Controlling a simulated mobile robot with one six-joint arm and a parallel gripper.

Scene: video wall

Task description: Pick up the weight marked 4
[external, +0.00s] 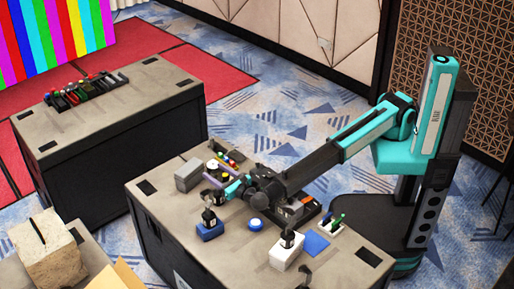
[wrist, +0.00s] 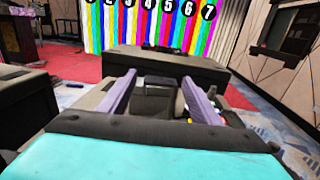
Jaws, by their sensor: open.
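My gripper (external: 213,183) is over the near table (external: 232,262), low above its far left part. In the wrist view my gripper (wrist: 158,80) has two purple fingers spread apart, with nothing visibly clamped. A dark item (wrist: 153,102) and a grey item show between or beyond the fingers; I cannot tell whether they are weights. No weight with a readable 4 shows in either view. Small dark upright pieces stand on a blue base (external: 210,232) and a white base (external: 286,257) on the near table; any markings are too small to read.
A grey box (external: 188,176) stands left of my gripper. A round blue-and-white button-like item (external: 256,225) and a blue pad (external: 316,243) lie on the near table. Another table (external: 110,112) holds a row of tools. The wrist view shows numbered stripes (wrist: 165,35) on the wall.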

